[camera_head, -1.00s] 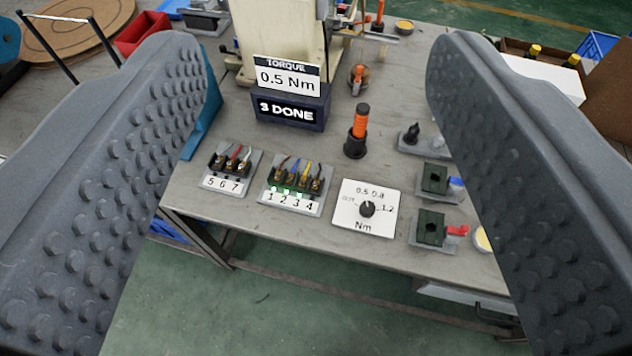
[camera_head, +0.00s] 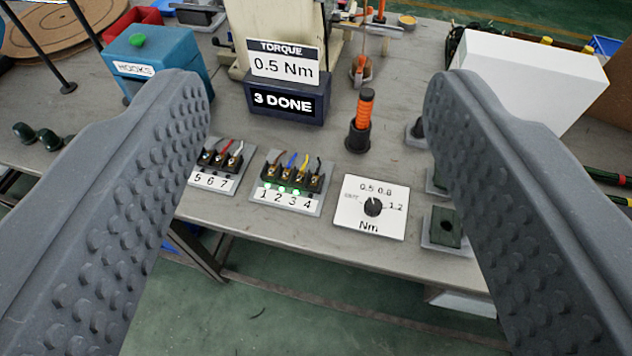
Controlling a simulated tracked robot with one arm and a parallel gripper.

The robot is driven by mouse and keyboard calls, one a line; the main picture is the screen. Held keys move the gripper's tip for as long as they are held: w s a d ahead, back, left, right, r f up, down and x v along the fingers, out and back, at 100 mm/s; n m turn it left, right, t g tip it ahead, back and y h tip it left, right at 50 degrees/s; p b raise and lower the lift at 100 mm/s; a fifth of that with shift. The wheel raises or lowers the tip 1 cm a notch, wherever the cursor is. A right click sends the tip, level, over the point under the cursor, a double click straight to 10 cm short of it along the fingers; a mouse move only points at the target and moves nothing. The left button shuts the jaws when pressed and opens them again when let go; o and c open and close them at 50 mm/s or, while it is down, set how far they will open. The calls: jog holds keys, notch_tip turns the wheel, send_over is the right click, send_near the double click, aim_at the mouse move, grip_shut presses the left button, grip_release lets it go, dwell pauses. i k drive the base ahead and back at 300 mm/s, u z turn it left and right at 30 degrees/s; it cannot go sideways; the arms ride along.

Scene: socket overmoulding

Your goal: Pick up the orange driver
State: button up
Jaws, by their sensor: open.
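The orange driver (camera_head: 364,109) stands upright in a black round holder (camera_head: 358,137) on the grey workbench. Its ribbed orange grip and dark cap show above the holder; its lower end is hidden inside. My gripper (camera_head: 322,90) is open, its two grey studded fingers wide apart at the left and right of the view. The driver shows in the gap between the fingers, right of the middle, apart from both. Nothing is between the fingertips.
A torque display (camera_head: 284,85) reads 0.5 Nm and 3 DONE. In front are terminal blocks 5-7 (camera_head: 214,182) and 1-4 (camera_head: 287,205), and a dial plate (camera_head: 370,225). A blue HOOKS box (camera_head: 150,60) stands left, a white box (camera_head: 525,75) right. Bare bench surrounds the holder.

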aim_at(365, 105)
jog(key=z, duration=0.05)
jog(key=k, duration=0.3)
jog(key=u, duration=0.25)
jog(key=i, duration=1.55)
jog(key=z, duration=0.7)
